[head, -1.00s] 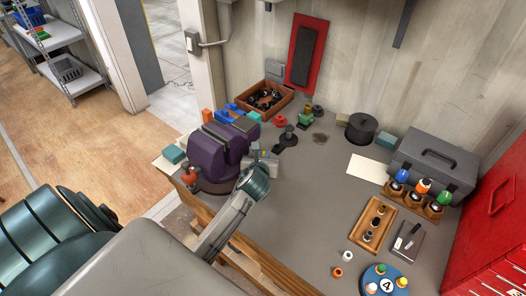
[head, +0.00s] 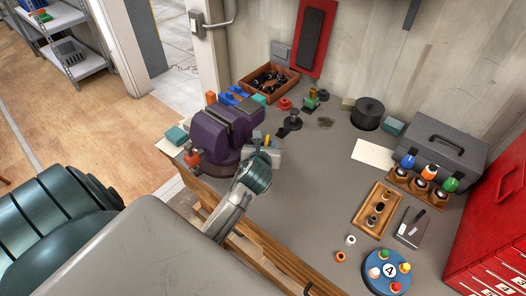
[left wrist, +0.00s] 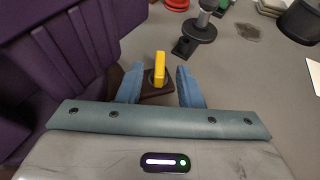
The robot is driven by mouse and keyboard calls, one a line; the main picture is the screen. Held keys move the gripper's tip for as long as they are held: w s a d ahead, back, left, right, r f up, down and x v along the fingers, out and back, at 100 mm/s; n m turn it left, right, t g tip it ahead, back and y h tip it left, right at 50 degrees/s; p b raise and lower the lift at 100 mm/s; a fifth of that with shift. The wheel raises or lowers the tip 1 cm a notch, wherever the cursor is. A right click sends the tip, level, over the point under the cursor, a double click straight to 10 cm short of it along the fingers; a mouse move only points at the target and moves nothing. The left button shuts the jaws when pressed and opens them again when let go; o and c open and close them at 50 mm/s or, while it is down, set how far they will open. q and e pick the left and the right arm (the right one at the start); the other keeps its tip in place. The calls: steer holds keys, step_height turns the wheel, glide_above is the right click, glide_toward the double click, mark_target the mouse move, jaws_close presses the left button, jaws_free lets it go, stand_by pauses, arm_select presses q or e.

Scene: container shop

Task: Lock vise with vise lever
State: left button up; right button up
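The purple vise (head: 218,132) stands at the bench's left edge, with a red-orange part (head: 192,158) low on its front. It also fills the left of the left wrist view (left wrist: 75,45). My left gripper (head: 268,150) is low over the bench, just right of the vise. In the left wrist view its two blue fingers are apart, with a small upright yellow piece (left wrist: 159,66) on a dark base between them. Gaps show on both sides of the yellow piece. I cannot tell whether it is the vise lever. My right gripper is not in view.
A black stand (head: 291,122) is beyond the gripper. A wooden box (head: 285,88) of dark parts is at the back. A grey toolbox (head: 440,155), a wooden tray (head: 366,223) and a blue round holder (head: 374,277) are on the right. The bench middle is clear.

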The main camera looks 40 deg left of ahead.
arm_select(q)
steer(key=b+v, duration=0.1)
steer(key=v, duration=0.5)
steer(key=shift+s+d, duration=0.1)
steer(key=shift+s, duration=0.05)
